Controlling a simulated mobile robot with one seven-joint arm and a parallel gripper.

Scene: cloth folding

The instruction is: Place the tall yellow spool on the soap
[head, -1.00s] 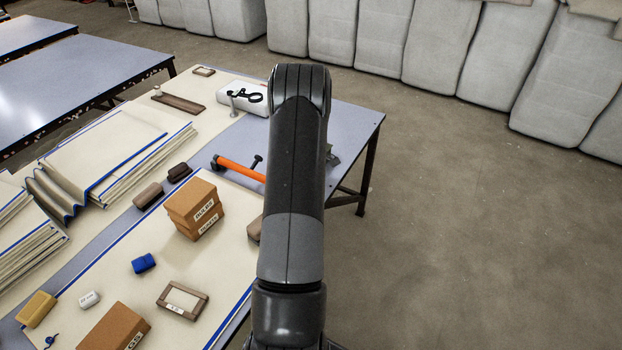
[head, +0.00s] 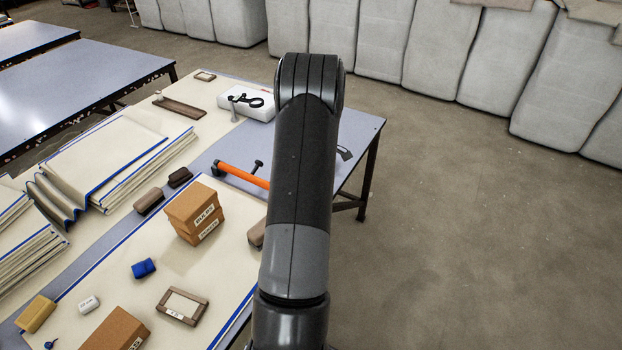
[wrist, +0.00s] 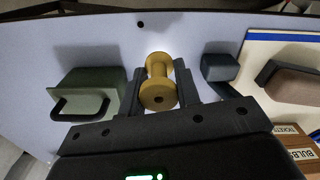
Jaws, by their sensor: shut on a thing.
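The tall yellow spool (wrist: 158,95) is between the two dark fingers of my gripper (wrist: 160,82) in the wrist view. My gripper is shut on it, with the round flanged end toward the camera. Whether the spool is clear of the grey tabletop cannot be told. In the head view my arm hides the spool and gripper. I cannot tell for sure which thing is the soap; a small white block with lettering (head: 89,304) and a yellowish block (head: 36,314) lie at the near left.
A green handled block (wrist: 88,94) stands left of my gripper and a dark block (wrist: 220,68) right of it. The head view shows stacked brown boxes (head: 194,212), an orange-handled tool (head: 243,175), a small frame (head: 182,306) and a blue item (head: 143,268) on the table.

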